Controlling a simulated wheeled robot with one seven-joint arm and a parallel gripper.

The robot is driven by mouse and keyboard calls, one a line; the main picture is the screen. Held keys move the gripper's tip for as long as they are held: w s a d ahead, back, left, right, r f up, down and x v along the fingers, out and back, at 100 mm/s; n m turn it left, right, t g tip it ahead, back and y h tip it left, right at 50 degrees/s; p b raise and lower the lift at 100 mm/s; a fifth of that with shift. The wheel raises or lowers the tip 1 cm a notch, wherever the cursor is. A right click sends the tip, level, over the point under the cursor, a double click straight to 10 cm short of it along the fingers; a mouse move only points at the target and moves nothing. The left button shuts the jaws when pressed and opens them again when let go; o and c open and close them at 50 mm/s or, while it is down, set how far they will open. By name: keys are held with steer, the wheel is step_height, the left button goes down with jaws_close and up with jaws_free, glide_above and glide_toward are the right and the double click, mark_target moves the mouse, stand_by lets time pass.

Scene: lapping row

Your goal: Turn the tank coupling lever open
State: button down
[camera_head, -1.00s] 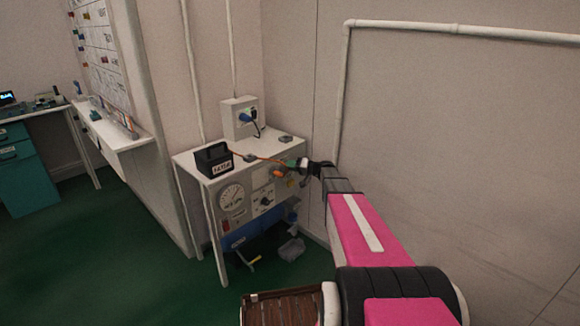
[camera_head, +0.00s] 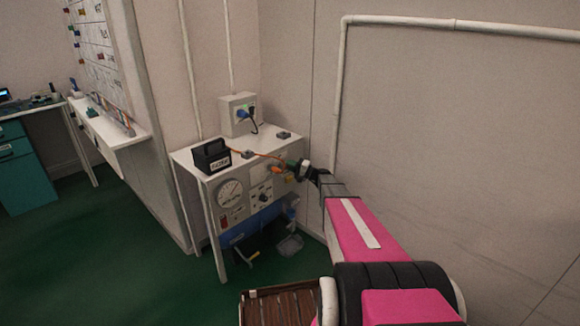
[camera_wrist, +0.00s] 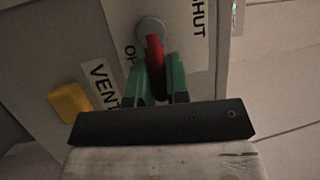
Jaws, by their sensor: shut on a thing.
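The tank coupling lever (camera_wrist: 154,52) is a red handle on a round grey hub (camera_wrist: 151,30) on the panel face in the wrist view. My gripper (camera_wrist: 159,82) has its green fingers on both sides of the lever and is shut on it. A "SHUT" label lies up and right of the hub; a partly covered label starting "OP" lies to the lower left. In the head view my gripper (camera_head: 296,166) is at the right front of the bench panel, and the lever cannot be made out.
The white bench (camera_head: 183,157) carries a black box (camera_head: 212,156) and an orange cable. A gauge (camera_head: 229,194) is on its front. The wall is close on the right; green floor is clear at left.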

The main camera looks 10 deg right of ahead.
stand_by(0.4)
steer(key=c, duration=1.1)
jaws_free()
steer(key=shift+d, duration=0.15)
steer(key=v, duration=1)
steer(key=shift+s+d, duration=0.2)
steer(key=shift+s, duration=0.1)
steer(key=s+a+f+n+g+h, duration=0.3)
steer(key=s+a+g+h, duration=0.4)
steer(key=s+a, duration=0.8)
steer(key=s+d+g+h, duration=0.1)
steer(key=s+h, duration=0.2)
steer(key=s, duration=0.3)
steer(key=s+r+n+g+h, duration=0.1)
steer(key=s+h, duration=0.3)
steer(key=s, duration=0.2)
steer(key=s+d+n+g+h, duration=0.1)
steer(key=s+h, duration=0.2)
steer(key=s, duration=0.4)
steer(key=shift+d+r, duration=0.35)
steer(key=shift+r, duration=0.05)
